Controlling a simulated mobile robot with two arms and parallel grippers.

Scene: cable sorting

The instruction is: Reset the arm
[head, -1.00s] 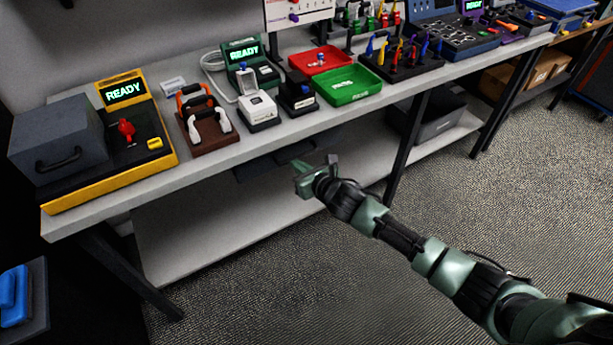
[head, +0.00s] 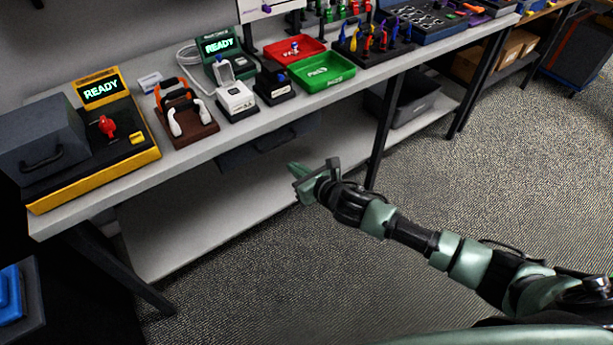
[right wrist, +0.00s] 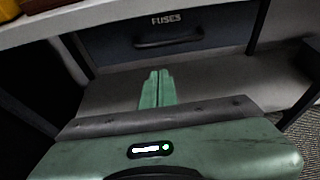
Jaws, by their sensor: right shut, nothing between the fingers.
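My right gripper (head: 298,180) hangs in front of the workbench, below the level of its top, with its arm coming in from the lower right in the head view. In the right wrist view its two green fingers (right wrist: 157,84) lie together, shut with nothing between them. They point toward the under-bench space and a dark drawer (right wrist: 180,38) labelled FUSES. The gripper appears apart from the bench and its lower shelf. My left gripper is not in view.
The workbench (head: 178,172) carries a yellow-based READY station (head: 95,150), a green tray (head: 330,82), a red tray (head: 308,46) and a tool rack (head: 375,52). A lower shelf (head: 190,225) runs beneath. The carpeted floor (head: 430,180) at right is clear.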

